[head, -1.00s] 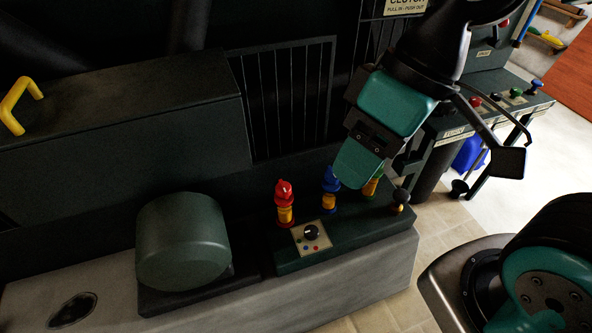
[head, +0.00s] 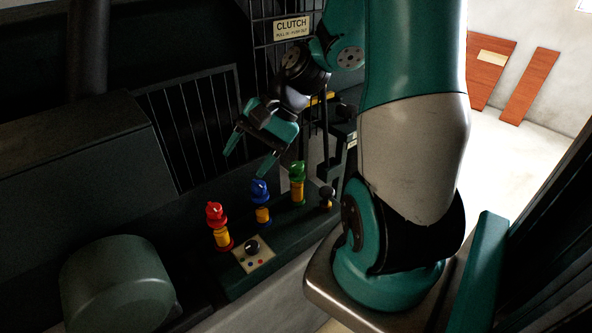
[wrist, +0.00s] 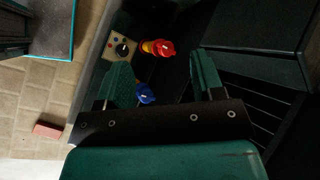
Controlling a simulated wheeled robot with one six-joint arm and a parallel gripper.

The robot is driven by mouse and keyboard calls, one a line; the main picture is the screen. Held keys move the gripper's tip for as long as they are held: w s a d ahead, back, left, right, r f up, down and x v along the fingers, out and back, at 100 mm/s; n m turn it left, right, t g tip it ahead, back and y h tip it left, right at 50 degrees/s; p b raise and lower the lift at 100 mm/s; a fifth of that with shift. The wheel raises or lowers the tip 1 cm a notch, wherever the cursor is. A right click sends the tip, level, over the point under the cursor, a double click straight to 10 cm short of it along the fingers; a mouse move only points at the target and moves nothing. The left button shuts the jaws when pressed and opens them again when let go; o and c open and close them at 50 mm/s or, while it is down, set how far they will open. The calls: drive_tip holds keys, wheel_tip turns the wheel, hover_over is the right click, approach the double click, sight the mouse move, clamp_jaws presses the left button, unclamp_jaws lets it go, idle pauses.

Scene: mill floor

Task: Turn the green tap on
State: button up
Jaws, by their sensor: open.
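The green tap (head: 297,172) stands upright on the dark bench panel in the head view, with a green head on a yellow body. A blue tap (head: 261,190) and a red tap (head: 215,215) stand to its left in the same row. My gripper (head: 245,164) is open and empty, above and behind the row, left of the green tap in the picture and apart from it. In the wrist view, the red tap (wrist: 158,47) shows between and beyond the fingers, and the blue tap (wrist: 146,92) shows beside one finger. The green tap does not show there.
A black-knobbed lever (head: 327,192) stands right of the green tap. A dial plate (head: 253,254) lies in front of the red and blue taps. A rounded grey-green housing (head: 117,285) is at lower left. A barred grille (head: 192,125) rises behind the bench.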

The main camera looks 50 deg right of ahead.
drive_tip(key=s+d+f+m+t+b, duration=0.1)
drive_tip(key=s+d+f+m+t, duration=0.15)
drive_tip(key=d+m, duration=0.4)
drive_tip(key=s+d+f+m+t+b, duration=0.1)
drive_tip(key=d+f+m+t, duration=0.3)
drive_tip(key=d, duration=0.3)
drive_tip(key=m+t+h+b, duration=0.1)
drive_tip(key=m+t+h, duration=0.35)
drive_tip(key=m, duration=0.75)
approach(298, 164)
drive_tip(key=shift+g+h, duration=0.3)
drive_tip(key=shift+h, duration=0.15)
drive_tip(key=x, duration=0.3)
drive_tip(key=p+x, duration=0.1)
drive_tip(key=x, duration=0.6)
drive_tip(key=shift+w+a+r+p, duration=0.15)
drive_tip(key=shift+a+r+p, duration=0.05)
drive_tip(key=shift+a+p, duration=0.2)
drive_tip(key=c, duration=0.9)
